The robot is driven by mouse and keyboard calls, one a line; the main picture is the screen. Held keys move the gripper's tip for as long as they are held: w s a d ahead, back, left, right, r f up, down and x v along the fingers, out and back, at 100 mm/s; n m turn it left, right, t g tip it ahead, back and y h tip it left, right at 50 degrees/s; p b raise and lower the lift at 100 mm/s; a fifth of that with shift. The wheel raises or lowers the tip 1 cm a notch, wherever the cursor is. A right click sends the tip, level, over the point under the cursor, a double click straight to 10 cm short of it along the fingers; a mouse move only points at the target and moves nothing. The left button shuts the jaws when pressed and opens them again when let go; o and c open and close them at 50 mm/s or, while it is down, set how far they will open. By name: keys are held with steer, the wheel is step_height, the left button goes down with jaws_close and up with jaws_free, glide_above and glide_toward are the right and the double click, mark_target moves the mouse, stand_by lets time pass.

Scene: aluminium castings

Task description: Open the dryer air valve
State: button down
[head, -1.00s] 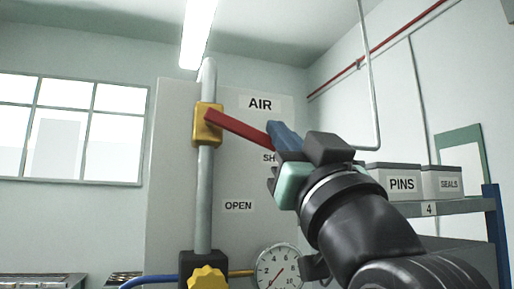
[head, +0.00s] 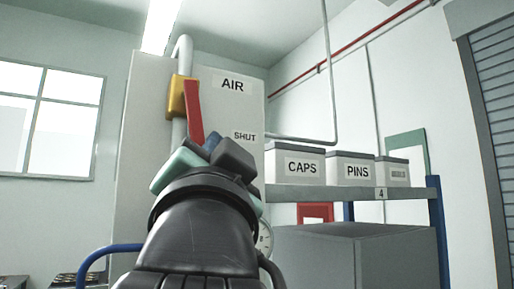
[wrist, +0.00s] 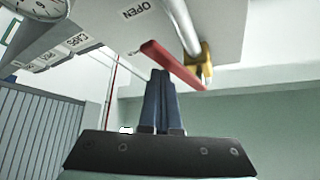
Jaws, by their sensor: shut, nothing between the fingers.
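The SHUT label (head: 244,136) is right of the lever; the OPEN label is hidden behind my arm there but shows in the wrist view (wrist: 142,9). There my gripper (wrist: 160,74) has its blue fingers together and empty, beside the red lever (wrist: 170,64). I cannot tell whether they touch it.
A shelf (head: 350,195) at right holds grey boxes labelled CAPS (head: 301,167) and PINS (head: 357,171). A large grey cabinet (head: 350,255) stands below it. A pressure gauge (head: 265,240) is partly hidden by my arm.

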steer(key=shift+s+a+f+b, duration=0.2)
steer(key=shift+s+a+b, duration=0.05)
steer(key=shift+a, duration=0.2)
steer(key=shift+s+a+f+b, duration=0.15)
steer(key=shift+s+a+b, duration=0.1)
steer(key=shift+a, duration=0.2)
